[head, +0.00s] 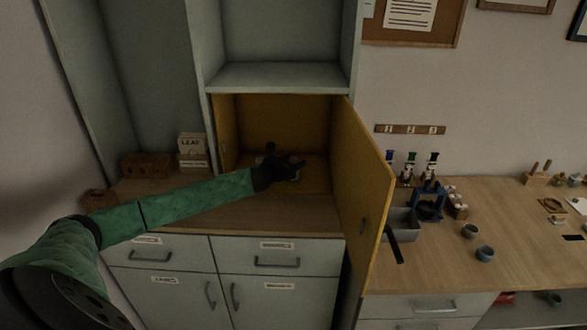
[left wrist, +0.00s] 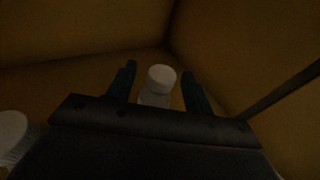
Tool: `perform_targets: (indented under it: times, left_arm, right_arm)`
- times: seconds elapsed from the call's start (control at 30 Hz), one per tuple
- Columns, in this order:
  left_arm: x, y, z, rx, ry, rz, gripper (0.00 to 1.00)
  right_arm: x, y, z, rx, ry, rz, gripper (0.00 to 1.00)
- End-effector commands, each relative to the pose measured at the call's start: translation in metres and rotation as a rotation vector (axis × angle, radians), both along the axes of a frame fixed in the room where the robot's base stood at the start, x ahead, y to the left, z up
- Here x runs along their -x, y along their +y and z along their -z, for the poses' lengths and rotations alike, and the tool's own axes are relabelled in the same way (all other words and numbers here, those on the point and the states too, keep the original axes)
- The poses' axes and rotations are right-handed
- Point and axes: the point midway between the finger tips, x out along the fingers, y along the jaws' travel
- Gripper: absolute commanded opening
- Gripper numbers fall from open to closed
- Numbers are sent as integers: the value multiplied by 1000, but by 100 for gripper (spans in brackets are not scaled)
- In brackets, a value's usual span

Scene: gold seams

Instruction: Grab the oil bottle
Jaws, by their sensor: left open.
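My left gripper (head: 287,160) reaches into the open yellow-lined cupboard (head: 255,113) on the counter. In the left wrist view its two dark fingers (left wrist: 160,85) stand apart. A small pale bottle with a white round cap (left wrist: 161,77) stands between or just beyond the fingers, with a visible gap on both sides. Its lower part is hidden by the gripper body, and no label shows, so I cannot tell if it is the oil bottle. A second white-capped container (left wrist: 12,128) is at the left edge of that view. My right gripper is not in view.
The cupboard's yellow door (head: 366,185) stands open on the right of my arm. A wooden block (head: 146,165) and a box marked LEAF (head: 191,145) sit left of the cupboard. Cups (head: 484,253) and a blue stand (head: 428,202) are on the right-hand counter.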

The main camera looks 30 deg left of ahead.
Motion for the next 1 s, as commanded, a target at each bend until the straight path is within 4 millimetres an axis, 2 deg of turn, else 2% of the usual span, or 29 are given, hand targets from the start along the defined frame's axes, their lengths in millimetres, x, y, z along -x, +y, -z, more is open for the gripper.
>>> perform_targets:
  times: [0.33, 0.5, 0.6, 0.87, 1.0]
  left_arm:
    - [-4, 0, 1, 0, 0, -1, 52]
    - [-4, 0, 1, 0, 0, -1, 18]
    - [-4, 0, 1, 0, 0, -1, 2]
    - [-4, 0, 0, -1, 0, -1, 2]
    - [-5, 0, -9, -1, -2, 0, 2]
  right_arm:
    - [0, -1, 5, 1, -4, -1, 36]
    - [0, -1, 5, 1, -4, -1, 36]
    - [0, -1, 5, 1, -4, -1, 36]
    - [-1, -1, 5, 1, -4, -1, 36]
    - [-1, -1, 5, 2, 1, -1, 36]
